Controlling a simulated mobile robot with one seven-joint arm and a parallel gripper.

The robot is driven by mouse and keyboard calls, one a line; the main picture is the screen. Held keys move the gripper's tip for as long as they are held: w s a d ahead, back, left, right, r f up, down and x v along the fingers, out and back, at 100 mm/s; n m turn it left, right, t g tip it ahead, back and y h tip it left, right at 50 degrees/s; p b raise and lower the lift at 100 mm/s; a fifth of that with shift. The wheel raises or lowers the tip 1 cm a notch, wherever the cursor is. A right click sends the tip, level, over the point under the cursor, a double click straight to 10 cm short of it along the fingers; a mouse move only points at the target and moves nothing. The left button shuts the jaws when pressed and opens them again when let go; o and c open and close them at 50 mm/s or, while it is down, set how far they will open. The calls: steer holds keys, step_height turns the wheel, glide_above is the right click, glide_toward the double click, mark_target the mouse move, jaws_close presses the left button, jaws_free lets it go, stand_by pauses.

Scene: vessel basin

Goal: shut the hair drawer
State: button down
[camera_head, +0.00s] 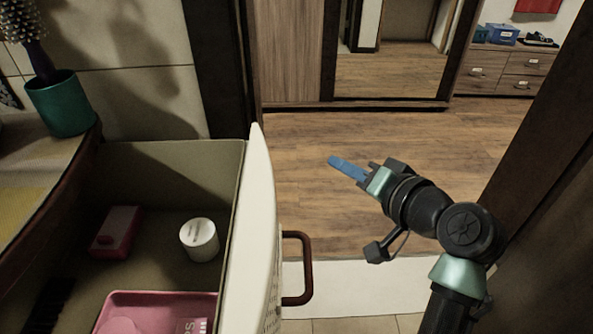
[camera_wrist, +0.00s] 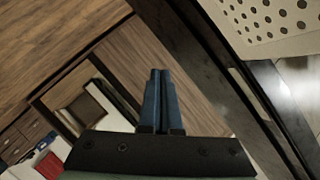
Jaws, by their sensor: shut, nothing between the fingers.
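The hair drawer (camera_head: 262,215) stands open at the lower left of the head view. Its pale curved front faces right and carries a dark red-brown handle (camera_head: 308,268). Inside lie a pink box (camera_head: 117,232), a white round jar (camera_head: 199,240), a pink tray (camera_head: 125,297) and a dark brush, partly cut off. My gripper (camera_head: 332,161) is shut and empty. It is in the air to the right of the drawer front, apart from it and from the handle. Its blue fingers (camera_wrist: 158,95) are together in the wrist view.
A teal cup (camera_head: 63,104) with a hairbrush stands on the counter above the drawer. A dark door frame (camera_head: 215,70) rises behind the drawer. A dark panel (camera_head: 545,190) stands at the right. Wooden floor is clear beyond my gripper. A wardrobe and a chest of drawers (camera_head: 508,72) are far back.

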steer(key=s+d+f+m+g+y+p, duration=0.1)
steer(key=s+d+f+m+y+p, duration=0.1)
steer(key=s+y, duration=0.3)
steer(key=s+d+f+m+g+y+p, duration=0.1)
steer(key=s+d+f+g+y+p, duration=0.15)
steer(key=s, duration=0.35)
steer(key=s+a+r+b+x, duration=0.1)
steer(key=s+x, duration=0.1)
steer(key=x, duration=1.1)
steer(key=shift+s+a+r+t, duration=0.2)
steer(key=shift+a+r+t, duration=0.1)
steer(key=shift+a+t, duration=0.05)
steer(key=shift+y, duration=0.25)
